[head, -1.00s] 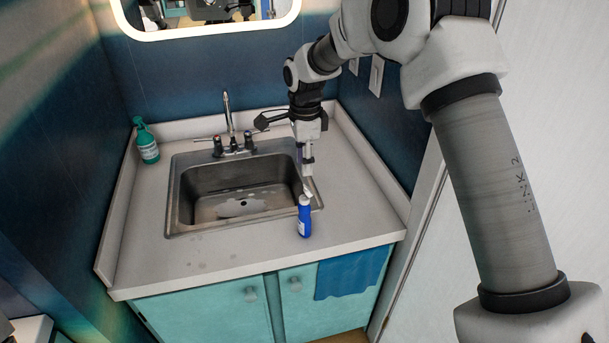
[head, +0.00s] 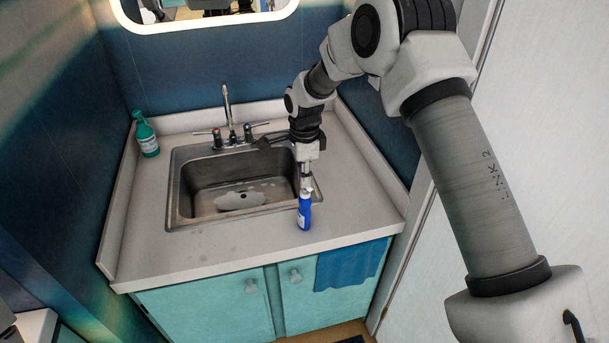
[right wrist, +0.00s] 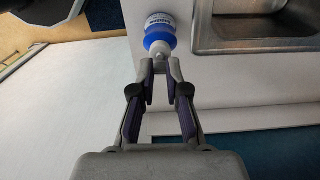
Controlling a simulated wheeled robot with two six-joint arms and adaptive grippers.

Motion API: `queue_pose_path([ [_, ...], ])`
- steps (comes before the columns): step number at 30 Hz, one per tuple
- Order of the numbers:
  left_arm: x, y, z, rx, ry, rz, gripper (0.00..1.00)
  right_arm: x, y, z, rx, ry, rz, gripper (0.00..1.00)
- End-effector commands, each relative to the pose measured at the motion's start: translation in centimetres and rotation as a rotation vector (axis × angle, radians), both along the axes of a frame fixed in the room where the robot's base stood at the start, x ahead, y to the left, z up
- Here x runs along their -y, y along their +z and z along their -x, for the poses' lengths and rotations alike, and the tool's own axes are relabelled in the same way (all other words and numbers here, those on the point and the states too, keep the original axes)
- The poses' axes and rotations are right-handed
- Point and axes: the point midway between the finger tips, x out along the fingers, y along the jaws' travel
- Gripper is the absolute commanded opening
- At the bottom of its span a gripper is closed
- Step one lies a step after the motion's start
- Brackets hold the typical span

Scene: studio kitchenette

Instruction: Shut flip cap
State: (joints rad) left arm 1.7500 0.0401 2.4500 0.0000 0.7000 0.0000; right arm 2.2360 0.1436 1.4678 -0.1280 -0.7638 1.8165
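A blue bottle (head: 304,213) with a white cap (head: 307,192) stands upright on the counter, just in front of the sink's right front corner. My right gripper (head: 306,184) points down at the cap from directly above. In the right wrist view, the bottle's blue shoulder (right wrist: 160,41) lies just past the fingertips. My right gripper (right wrist: 160,68) has a narrow gap between its fingers, with a small pale part of the cap at the tips. I cannot tell whether they touch it, and the flip lid's angle is unclear. My left gripper is not in view.
The steel sink (head: 175,199) lies left of the bottle, with a faucet (head: 228,115) behind it. A green bottle (head: 147,137) stands at the back left. A blue towel (head: 345,266) hangs on the cabinet front.

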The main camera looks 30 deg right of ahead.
Motion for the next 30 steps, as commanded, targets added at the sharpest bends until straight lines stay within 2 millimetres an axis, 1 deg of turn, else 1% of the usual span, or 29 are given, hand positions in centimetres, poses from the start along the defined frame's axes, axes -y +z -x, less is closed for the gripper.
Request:
queue_pose_path([
  [1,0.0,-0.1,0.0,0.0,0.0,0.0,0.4,0.0,-0.3,0.2,-0.006,0.0,-0.001,0.0],
  [11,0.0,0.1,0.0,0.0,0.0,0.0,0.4,-0.2,-0.5,0.2,-0.019,0.001,0.037,0.0],
  [20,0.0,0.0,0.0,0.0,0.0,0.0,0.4,-1.1,-1.1,-0.1,-0.065,0.004,0.202,0.0],
  [23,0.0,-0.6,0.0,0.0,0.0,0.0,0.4,-1.5,-1.5,-0.2,-0.086,0.003,0.284,0.0],
  [26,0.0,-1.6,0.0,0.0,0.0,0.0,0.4,-1.9,-2.0,-0.3,-0.109,0.002,0.373,0.0],
  [30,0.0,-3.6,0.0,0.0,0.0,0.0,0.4,-2.4,-2.7,-0.5,-0.142,0.001,0.502,0.0],
])
